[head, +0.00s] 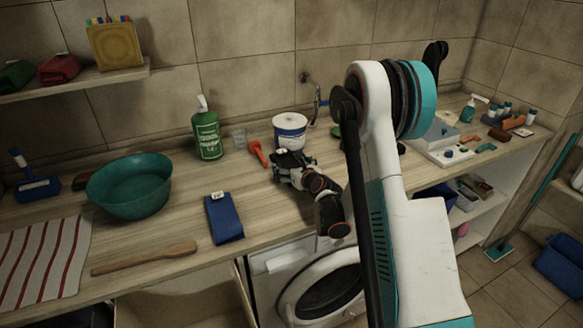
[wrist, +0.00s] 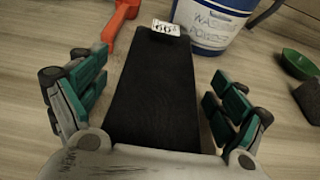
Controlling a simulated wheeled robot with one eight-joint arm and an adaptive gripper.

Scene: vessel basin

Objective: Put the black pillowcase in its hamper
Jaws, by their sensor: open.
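The black pillowcase (wrist: 152,95) is a flat, folded dark cloth with a white numbered tag at its far end. It lies on the wooden counter in the wrist view, between the fingers of my open gripper (wrist: 158,92). A gap shows on each side, widest at the far end. In the head view my gripper (head: 284,167) is low over the counter in front of the white and blue washing powder tub (head: 290,131), and it hides the pillowcase. A beige open-topped bin (head: 185,305) stands below the counter front; I cannot tell whether it is the pillowcase's hamper.
A blue folded cloth (head: 224,218) with a white tag lies left of my gripper. An orange tool (wrist: 118,22) lies close beyond the left finger.

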